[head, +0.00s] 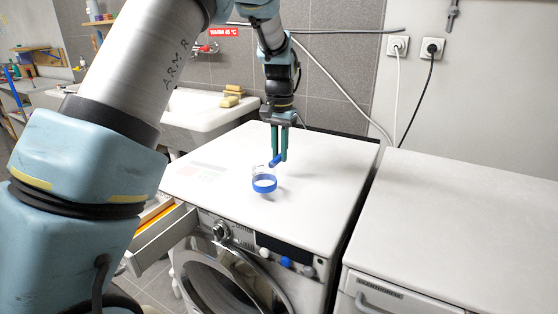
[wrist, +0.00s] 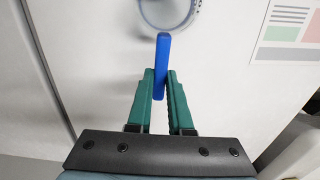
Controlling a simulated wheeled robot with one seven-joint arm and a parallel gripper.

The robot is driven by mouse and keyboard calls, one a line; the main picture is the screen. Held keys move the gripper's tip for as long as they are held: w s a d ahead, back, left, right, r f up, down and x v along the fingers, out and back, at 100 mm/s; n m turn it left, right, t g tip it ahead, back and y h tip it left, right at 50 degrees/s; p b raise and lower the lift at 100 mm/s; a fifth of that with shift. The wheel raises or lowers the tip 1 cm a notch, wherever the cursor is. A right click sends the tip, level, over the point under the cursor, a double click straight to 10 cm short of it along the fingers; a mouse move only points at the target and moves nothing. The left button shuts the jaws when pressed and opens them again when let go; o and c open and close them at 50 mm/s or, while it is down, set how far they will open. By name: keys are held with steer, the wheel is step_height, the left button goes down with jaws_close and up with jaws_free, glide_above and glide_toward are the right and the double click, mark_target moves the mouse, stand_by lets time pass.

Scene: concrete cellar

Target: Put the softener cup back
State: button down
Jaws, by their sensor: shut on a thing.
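A clear cup with a blue band (head: 264,184) is at the washing machine's white top (head: 215,205), near its middle; I cannot tell whether it rests there or hangs just above. A blue bar, apparently its handle (head: 275,160), slants up from it. My gripper (head: 279,157) points down and is shut on this bar. In the wrist view the blue handle (wrist: 161,65) stands between the green fingertips of my gripper (wrist: 160,75). The round clear cup (wrist: 168,28) shows just beyond its end, cut off by the upper edge.
The machine's drawer (head: 158,238), with orange inside, is pulled out at the front left. A second white appliance (head: 460,220) stands at the right across a narrow gap. A sink (head: 200,115) is behind left. A printed sheet (wrist: 288,30) lies on the top.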

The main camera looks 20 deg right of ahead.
steer(key=shift+f, duration=1.4)
steer(key=shift+f, duration=0.1)
steer(key=c, duration=0.8)
jaws_free()
step_height(320, 180, up, 12)
steer(key=shift+r+b, duration=0.1)
steer(key=shift+b, duration=0.45)
